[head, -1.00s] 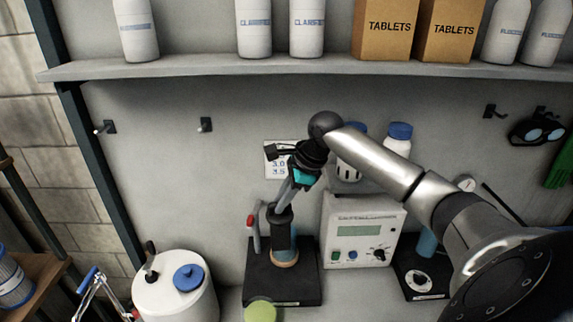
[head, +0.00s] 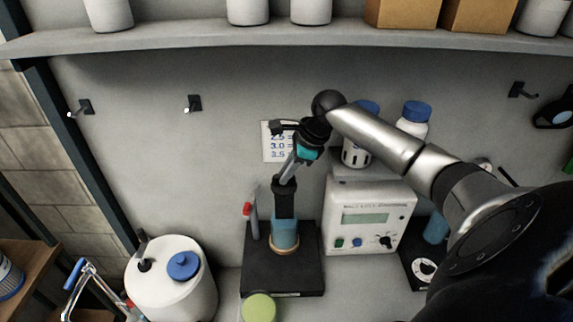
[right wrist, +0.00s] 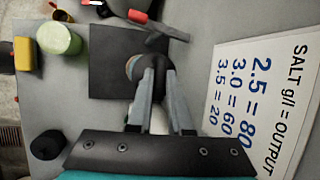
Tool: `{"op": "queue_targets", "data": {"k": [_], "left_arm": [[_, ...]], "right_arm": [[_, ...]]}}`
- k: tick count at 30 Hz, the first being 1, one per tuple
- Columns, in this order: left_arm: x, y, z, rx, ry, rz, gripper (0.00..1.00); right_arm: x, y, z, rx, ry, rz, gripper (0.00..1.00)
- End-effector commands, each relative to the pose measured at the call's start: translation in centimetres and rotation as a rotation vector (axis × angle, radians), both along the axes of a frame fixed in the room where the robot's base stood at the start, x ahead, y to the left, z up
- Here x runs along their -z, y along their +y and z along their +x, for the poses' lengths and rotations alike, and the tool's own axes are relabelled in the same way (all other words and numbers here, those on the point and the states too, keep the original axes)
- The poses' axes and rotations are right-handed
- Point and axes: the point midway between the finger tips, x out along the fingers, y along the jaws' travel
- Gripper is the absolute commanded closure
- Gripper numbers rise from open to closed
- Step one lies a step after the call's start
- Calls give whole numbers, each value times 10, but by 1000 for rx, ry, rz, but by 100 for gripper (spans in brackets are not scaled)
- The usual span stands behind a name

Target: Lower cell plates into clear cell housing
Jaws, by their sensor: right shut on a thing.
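My right gripper (head: 287,180) comes down at a slant and is shut on the black top of the cell plates (head: 284,200). The black top stands upright over the clear cell housing (head: 285,232), a bluish see-through cylinder with a copper-coloured ring at its foot. Whether the top touches the housing's rim I cannot tell; the plates themselves are hard to make out. In the right wrist view, the two fingers (right wrist: 160,85) close on the dark top (right wrist: 157,66), which hides much of the housing. My left gripper is not in view.
The housing stands on a black base (head: 262,272) beside a red-tipped post (head: 248,210). A white control box (head: 365,220) is close on the right. A white tank (head: 160,290) stands left, a green-topped jar (head: 258,308) in front. A shelf (head: 220,38) runs above.

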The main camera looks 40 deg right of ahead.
Motion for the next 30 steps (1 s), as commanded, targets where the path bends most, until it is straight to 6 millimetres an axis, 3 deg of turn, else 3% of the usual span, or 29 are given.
{"op": "queue_targets", "data": {"k": [18, 30], "left_arm": [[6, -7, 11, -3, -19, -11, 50], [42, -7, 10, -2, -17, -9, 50]], "right_arm": [[51, 0, 0, 1, -1, 1, 100], [74, 0, 0, -1, -2, -1, 100]]}}
